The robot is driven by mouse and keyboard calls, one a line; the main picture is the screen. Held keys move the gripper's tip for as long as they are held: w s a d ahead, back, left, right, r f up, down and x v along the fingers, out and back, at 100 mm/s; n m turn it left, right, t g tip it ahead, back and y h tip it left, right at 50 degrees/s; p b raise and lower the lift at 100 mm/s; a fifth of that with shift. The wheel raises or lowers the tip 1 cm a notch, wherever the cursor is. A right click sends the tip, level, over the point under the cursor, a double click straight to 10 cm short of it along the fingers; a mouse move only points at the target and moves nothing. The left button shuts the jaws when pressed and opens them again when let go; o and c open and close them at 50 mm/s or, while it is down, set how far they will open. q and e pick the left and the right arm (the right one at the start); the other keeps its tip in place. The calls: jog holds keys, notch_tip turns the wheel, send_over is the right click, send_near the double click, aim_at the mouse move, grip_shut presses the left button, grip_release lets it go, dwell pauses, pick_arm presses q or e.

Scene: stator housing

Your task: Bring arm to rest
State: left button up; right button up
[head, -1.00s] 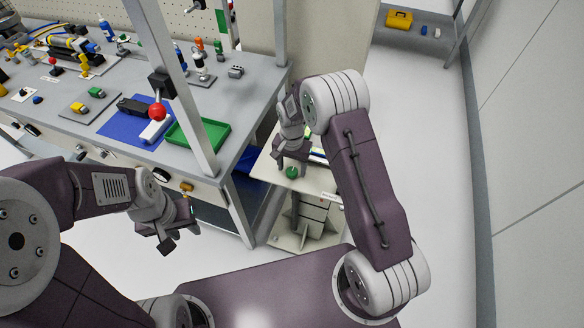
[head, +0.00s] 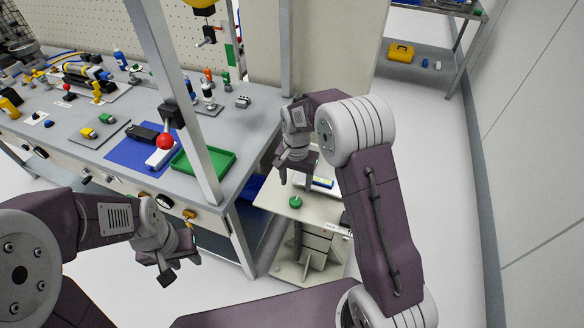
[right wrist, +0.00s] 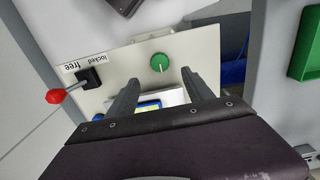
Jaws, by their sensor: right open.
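My right gripper (head: 298,170) is above the small white side stand (head: 272,196), with its arm reaching in from the right. In the right wrist view my right gripper (right wrist: 162,84) has its two fingers apart with nothing between the tips. A green round knob (head: 295,202) sits on the stand's top, beyond the fingertips in the right wrist view (right wrist: 160,62). My left gripper (head: 180,265) hangs empty over the floor in front of the workbench, pointing down; its fingers look apart.
The workbench (head: 235,128) holds a green tray (head: 222,163), a blue mat (head: 118,152) and a red-balled lever (head: 165,141). In the right wrist view, a red-tipped lever (right wrist: 56,97) stands by "free" and "locked" labels. Open floor lies right of the stand.

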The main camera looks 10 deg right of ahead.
jog(key=s+d+r+t, duration=0.1)
jog(key=s+d+r, duration=0.2)
jog(key=s+r, duration=0.4)
jog(key=s+f+n, duration=0.2)
jog(key=s+n, duration=0.1)
jog(key=s, duration=0.3)
jog(key=s+d+f+n, duration=0.1)
jog(key=s+f+n, duration=0.1)
jog(key=s, duration=0.3)
jog(key=shift+s+f+n, duration=0.25)
jog(key=shift+s+n, duration=0.1)
jog(key=shift+n, duration=0.45)
jog(key=shift+s, duration=0.1)
dwell(2.0)
